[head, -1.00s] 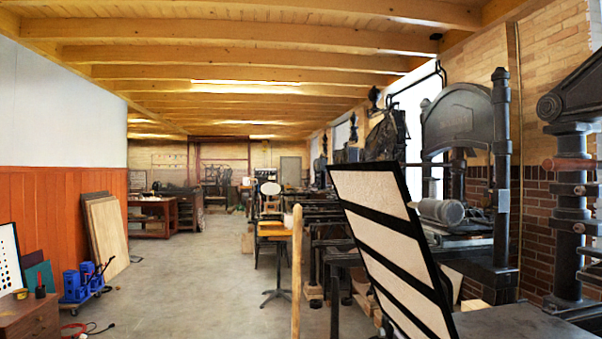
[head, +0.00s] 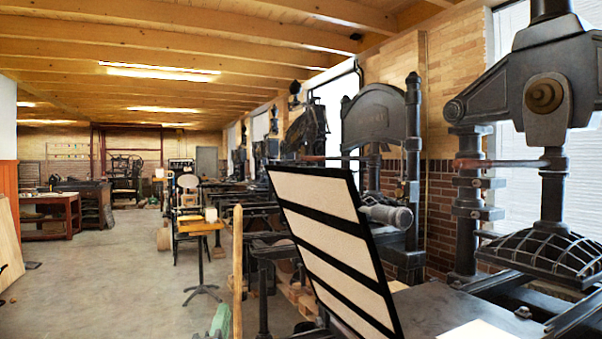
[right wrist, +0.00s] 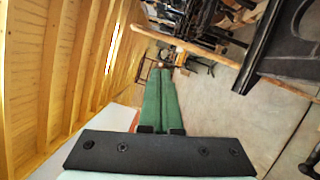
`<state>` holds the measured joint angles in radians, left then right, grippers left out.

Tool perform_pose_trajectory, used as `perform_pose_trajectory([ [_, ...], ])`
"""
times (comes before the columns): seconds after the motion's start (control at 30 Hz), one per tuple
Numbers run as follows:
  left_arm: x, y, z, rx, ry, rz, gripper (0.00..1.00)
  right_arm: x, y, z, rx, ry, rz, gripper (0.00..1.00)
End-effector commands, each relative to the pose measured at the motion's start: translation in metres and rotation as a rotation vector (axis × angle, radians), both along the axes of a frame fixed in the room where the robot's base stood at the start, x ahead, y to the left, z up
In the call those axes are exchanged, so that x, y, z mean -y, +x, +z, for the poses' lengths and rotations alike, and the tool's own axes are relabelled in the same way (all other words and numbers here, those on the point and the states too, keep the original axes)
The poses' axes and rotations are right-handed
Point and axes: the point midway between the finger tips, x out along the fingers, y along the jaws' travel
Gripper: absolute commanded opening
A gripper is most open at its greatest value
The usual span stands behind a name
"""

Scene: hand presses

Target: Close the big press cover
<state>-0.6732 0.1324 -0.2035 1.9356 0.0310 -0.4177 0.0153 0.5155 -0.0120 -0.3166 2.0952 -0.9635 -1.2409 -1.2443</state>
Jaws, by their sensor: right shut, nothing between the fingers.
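The big press cover (head: 328,238) is a black frame with pale panels between dark bars. It stands open, tilted up and leaning left, at the left end of the big press bed (head: 435,305). My right gripper (head: 221,312) shows as a small green tip at the bottom edge of the head view, left of the cover and apart from it. In the right wrist view its two green fingers (right wrist: 160,80) lie together with nothing between them. My left gripper is not in view.
The big press's dark frame and domed plate (head: 550,252) stand at the right. An upright wooden pole (head: 237,270) stands between my right gripper and the cover. A stool (head: 201,240) and further presses stand behind. The floor (head: 120,280) at left is clear.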

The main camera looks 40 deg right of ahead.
Motion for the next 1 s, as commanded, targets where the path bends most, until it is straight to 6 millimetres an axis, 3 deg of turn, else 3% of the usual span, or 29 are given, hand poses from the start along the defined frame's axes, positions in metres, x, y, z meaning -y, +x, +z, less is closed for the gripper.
perform_pose_trajectory([
  [0.03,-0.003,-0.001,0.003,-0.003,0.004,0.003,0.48,0.008,-0.012,0.045,0.034,-0.048,-0.071,0.00],
  [0.1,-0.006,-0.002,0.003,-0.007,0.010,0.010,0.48,0.018,-0.033,0.087,0.051,-0.105,-0.173,0.00],
  [0.2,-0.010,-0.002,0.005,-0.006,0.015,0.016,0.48,0.030,-0.063,0.134,0.065,-0.147,-0.299,0.00],
  [0.3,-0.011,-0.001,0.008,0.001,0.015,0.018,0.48,0.037,-0.089,0.162,0.067,-0.163,-0.391,0.00],
  [0.43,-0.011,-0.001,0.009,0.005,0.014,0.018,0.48,0.043,-0.107,0.178,0.062,-0.166,-0.454,0.00],
  [0.57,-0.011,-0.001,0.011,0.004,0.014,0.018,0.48,0.049,-0.108,0.183,0.058,-0.168,-0.470,0.00],
  [1.0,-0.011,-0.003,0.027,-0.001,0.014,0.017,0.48,0.120,-0.068,0.207,0.057,-0.170,-0.470,0.00],
])
